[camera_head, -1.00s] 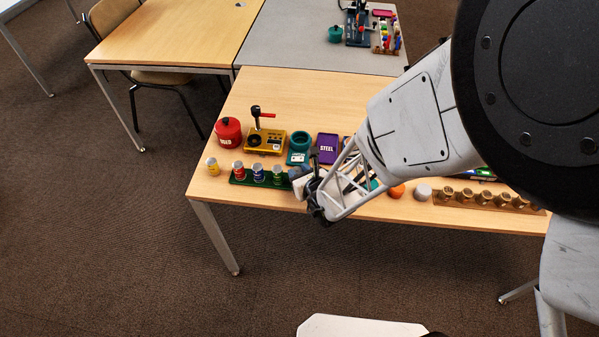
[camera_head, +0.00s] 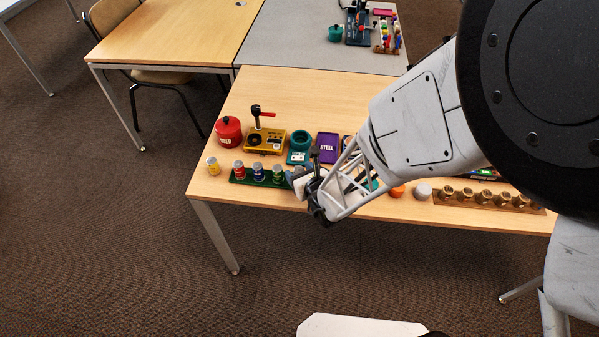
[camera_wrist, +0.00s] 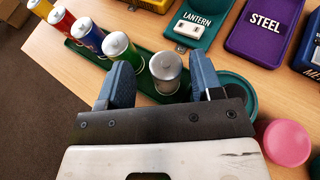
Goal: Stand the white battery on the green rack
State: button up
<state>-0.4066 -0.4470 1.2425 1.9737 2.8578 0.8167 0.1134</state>
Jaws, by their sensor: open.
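The green rack (camera_head: 248,182) lies near the table's front edge, with red, blue and green batteries standing in a row on it. In the wrist view, a pale silver-grey battery (camera_wrist: 166,68), apparently the white one, stands upright at the rack's end beside the green battery (camera_wrist: 130,48). My gripper (camera_wrist: 163,80) is open, with one finger on each side of the pale battery and small gaps showing. In the head view my gripper (camera_head: 305,185) covers that end of the rack.
A yellow battery (camera_head: 212,166) stands left of the rack. Behind are a red pot (camera_head: 228,130), a yellow device (camera_head: 265,141), a teal lantern tray (camera_head: 299,146) and a purple STEEL tray (camera_head: 327,148). A pink cylinder (camera_wrist: 287,142) is close on the right.

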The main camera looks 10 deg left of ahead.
jog(key=v, duration=1.1)
jog(key=shift+s+d, duration=0.2)
jog(key=shift+s, duration=0.1)
jog(key=s+r+n+g+y, duration=0.2)
jog(key=s+r+n+g, duration=0.15)
jog(key=r+n, duration=0.5)
jog(key=s+r+n+g+y, duration=0.15)
jog(key=r+n+g, duration=0.25)
jog(key=r+n, duration=0.5)
jog(key=s+d+r+n+h, duration=0.3)
jog(key=d+r+n+h, duration=0.2)
jog(key=d, duration=0.4)
jog(key=s+d+r+n+h, duration=0.4)
jog(key=d+r+n+h, duration=0.2)
jog(key=d, duration=0.4)
jog(key=shift+d+r+g, duration=0.3)
jog(key=shift+r+g, duration=0.05)
jog(key=shift+r, duration=0.25)
